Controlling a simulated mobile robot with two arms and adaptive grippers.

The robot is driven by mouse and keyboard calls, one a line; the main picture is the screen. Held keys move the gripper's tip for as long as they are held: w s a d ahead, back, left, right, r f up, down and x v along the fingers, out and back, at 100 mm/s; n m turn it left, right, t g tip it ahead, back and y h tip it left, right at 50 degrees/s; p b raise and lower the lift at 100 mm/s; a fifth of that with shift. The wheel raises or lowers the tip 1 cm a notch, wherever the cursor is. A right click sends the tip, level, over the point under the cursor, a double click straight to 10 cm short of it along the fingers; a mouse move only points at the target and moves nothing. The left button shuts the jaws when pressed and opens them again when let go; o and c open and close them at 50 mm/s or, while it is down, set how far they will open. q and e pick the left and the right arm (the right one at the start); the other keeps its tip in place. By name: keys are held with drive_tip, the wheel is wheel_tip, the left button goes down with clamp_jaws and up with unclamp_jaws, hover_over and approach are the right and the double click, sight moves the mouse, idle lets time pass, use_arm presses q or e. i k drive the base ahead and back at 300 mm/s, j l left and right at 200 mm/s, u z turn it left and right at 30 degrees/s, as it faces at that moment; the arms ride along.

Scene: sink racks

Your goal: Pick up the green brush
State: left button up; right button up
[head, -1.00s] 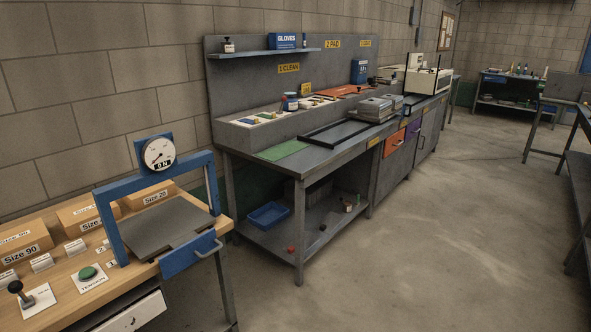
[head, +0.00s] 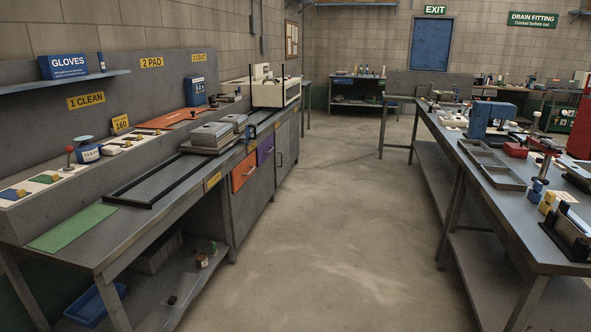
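I cannot make out a green brush in the head view. A flat green mat (head: 72,227) lies on the near end of the left workbench (head: 170,212). Several small items lie on the bench's raised ledge, among them a flat green piece (head: 45,178), but none is clearly a brush. Neither of my grippers shows in this view.
An open concrete aisle (head: 330,220) runs between the left bench and a right bench (head: 545,220) crowded with tools and trays. A blue bin (head: 95,305) sits on the left bench's lower shelf. A blue door (head: 431,44) is at the back.

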sight(214, 252)
drive_tip(key=i+l, duration=0.1)
drive_tip(key=i, duration=0.5)
drive_tip(key=i+l, duration=0.1)
drive_tip(key=i, duration=0.55)
drive_tip(key=i+l, duration=0.1)
drive_tip(key=i, duration=0.5)
